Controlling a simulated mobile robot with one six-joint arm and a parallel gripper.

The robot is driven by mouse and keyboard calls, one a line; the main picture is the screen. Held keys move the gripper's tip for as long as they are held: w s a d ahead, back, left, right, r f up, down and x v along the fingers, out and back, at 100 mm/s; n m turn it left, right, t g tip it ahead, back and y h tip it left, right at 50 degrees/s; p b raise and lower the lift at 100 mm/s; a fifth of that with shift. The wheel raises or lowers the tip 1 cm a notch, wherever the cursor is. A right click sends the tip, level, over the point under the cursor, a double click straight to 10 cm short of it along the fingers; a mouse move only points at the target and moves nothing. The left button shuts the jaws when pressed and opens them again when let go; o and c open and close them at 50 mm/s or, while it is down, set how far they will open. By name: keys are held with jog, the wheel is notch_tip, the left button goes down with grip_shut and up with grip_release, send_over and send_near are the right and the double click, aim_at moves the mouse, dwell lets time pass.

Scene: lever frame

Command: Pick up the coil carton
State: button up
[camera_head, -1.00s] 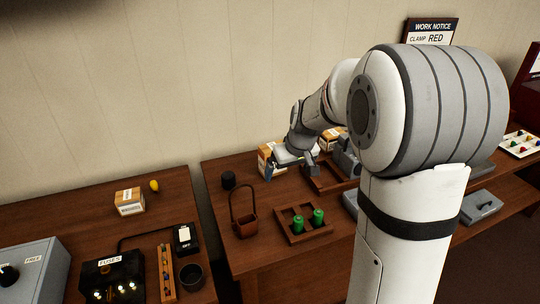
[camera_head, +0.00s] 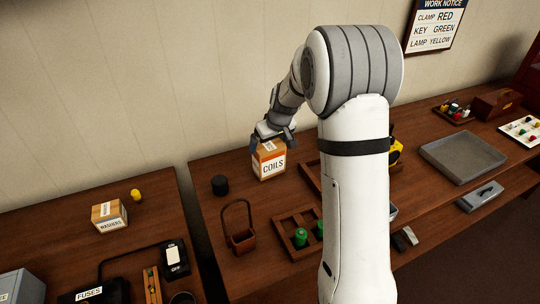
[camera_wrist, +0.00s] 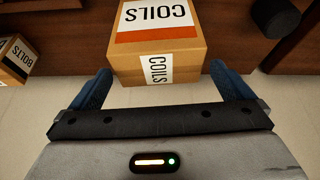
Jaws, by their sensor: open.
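The coil carton (camera_head: 269,163) is a brown box with a white COILS label and an orange-red stripe. It stands upright on the right-hand wooden bench, near the wall. My gripper (camera_head: 271,136) is right above and behind it. In the wrist view the coil carton (camera_wrist: 160,48) is straight ahead, its near edge between the two blue fingertips of my open gripper (camera_wrist: 161,72). One finger is on either side, with small gaps showing. The carton does not look gripped.
A BOLTS carton (camera_wrist: 16,60) shows at the wrist view's left. A black cylinder (camera_head: 220,185) stands left of the coil carton. A handled basket (camera_head: 239,228) and a wooden rack (camera_head: 284,227) with green cylinders stand in front. A WASHERS carton (camera_head: 109,215) is on the left bench.

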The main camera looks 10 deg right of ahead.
jog(key=p+x, duration=0.1)
jog(key=x, duration=0.5)
jog(key=shift+s+d+f+p, duration=0.1)
jog(key=shift+s+d+p, duration=0.05)
jog(key=shift+p, duration=0.15)
jog(key=c, duration=1)
